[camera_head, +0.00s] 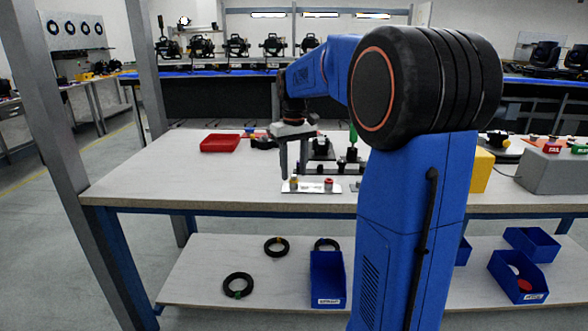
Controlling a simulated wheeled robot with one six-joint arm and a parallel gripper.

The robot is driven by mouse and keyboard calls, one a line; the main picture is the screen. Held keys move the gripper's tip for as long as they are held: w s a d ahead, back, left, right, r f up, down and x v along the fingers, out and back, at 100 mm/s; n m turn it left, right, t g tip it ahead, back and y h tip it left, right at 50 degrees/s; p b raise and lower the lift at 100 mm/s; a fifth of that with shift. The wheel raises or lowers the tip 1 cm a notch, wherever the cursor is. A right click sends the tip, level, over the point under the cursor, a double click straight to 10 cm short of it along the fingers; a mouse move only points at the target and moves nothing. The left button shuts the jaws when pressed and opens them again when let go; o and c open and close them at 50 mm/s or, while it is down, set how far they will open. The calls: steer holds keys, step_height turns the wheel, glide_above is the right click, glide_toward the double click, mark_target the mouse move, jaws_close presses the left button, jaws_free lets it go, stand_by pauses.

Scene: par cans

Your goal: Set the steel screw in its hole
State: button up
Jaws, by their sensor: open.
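My gripper (294,176) points down over the workbench, its two dark fingers apart. Its fingertips are just above or around the left end of a small white plate (311,187) on the bench. A small brass-coloured piece (294,184) stands on the plate below the fingers. A small red piece (328,184) stands near the plate's right end. I cannot make out the steel screw or its hole at this size. Whether the fingers touch anything is unclear.
A red tray (220,143) lies at the back left of the bench (150,180). Dark fixtures (350,160) stand just behind the plate. My arm hides the bench's middle right. A yellow block (481,171) and grey box (553,173) stand beyond it. The bench's left is clear.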

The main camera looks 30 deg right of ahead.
step_height(320, 180, up, 17)
steer(key=shift+r, duration=0.2)
stand_by(0.6)
steer(key=shift+a, duration=0.1)
steer(key=s+a+f+t, duration=0.1)
steer(key=s+a+f, duration=0.4)
steer(key=s, duration=0.3)
steer(key=s+a+f+t, duration=0.1)
steer(key=s+a+f, duration=0.45)
steer(key=s, duration=0.25)
steer(key=s+a+f+t, duration=0.1)
steer(key=s+a+f, duration=0.1)
steer(key=s+f, duration=0.5)
steer(key=s+a+f+t, duration=0.1)
steer(key=s+a+f, duration=0.2)
steer(key=s+f, duration=0.4)
step_height(320, 180, down, 2)
steer(key=shift+f+n+t, duration=0.15)
steer(key=shift+n+t, duration=0.25)
